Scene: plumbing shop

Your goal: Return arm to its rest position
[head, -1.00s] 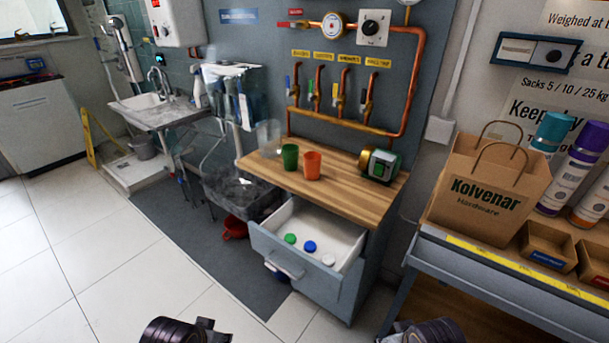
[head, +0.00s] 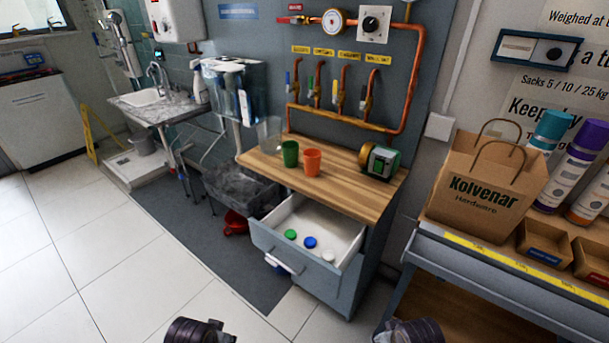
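Two dark rounded parts of my arms show at the bottom edge of the head view, one left of centre and one right of centre. They are low in front of the cabinet and apart from everything else. The fingers of both grippers are out of the picture, so I cannot see whether they hold anything.
A wooden-topped cabinet (head: 345,195) carries a clear cup (head: 268,134), a green cup (head: 290,153), an orange cup (head: 312,161) and a green-and-black device (head: 381,161). Its open drawer (head: 286,258) juts out, holding several caps (head: 309,242). A bench with a paper bag (head: 484,190) stands right. Floor is clear left.

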